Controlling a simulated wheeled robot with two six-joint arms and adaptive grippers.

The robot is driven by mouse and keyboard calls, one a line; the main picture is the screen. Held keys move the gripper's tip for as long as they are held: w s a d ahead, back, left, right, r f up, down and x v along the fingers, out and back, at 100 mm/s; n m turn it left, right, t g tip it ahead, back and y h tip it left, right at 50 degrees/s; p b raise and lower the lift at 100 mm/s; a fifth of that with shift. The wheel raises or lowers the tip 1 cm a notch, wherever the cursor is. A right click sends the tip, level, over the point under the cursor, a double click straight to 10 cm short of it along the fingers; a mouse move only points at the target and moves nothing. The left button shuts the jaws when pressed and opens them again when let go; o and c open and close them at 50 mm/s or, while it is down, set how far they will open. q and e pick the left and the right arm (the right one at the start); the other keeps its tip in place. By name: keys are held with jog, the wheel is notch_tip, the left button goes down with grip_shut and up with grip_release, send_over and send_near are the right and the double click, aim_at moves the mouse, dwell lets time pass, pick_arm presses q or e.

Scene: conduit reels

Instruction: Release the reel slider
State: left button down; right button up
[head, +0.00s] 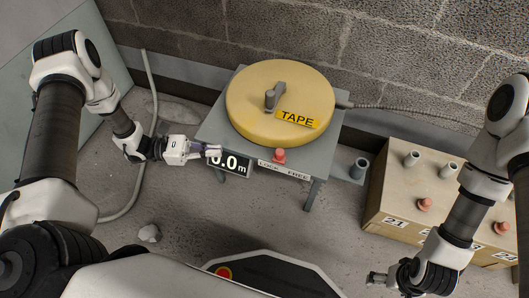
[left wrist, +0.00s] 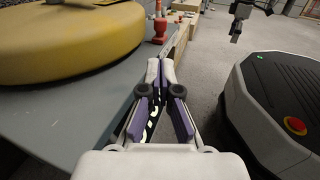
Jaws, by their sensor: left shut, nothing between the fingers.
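The red slider knob (head: 279,155) stands upright at the front edge of the grey reel table (head: 217,125), above a LOCK / FREE label (head: 284,170). It looks nearer the LOCK word, but I cannot tell its exact position. The knob also shows in the left wrist view (left wrist: 159,28), beyond my fingertips. My left gripper (head: 214,151) is shut and empty at the table's front left, left of the knob and apart from it. In the left wrist view its fingers (left wrist: 160,65) meet at the tips. My right gripper (head: 374,278) is low at the bottom right, far from the knob; its fingers are too small to judge.
A yellow TAPE reel (head: 270,85) with a grey crank covers the table top. A 0.0 m display (head: 229,163) hangs at the front, close to my left gripper. A wooden box (head: 380,195) with grey sockets and red plugs stands right. A block wall is behind.

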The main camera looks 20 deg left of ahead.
aim_at(265, 159)
pick_arm(q)
jog(key=b+x, duration=0.4)
jog(key=x, duration=1)
pick_arm(e)
notch_tip(265, 159, down, 5)
jog(key=shift+r, duration=0.2)
jog(key=shift+d, duration=0.1)
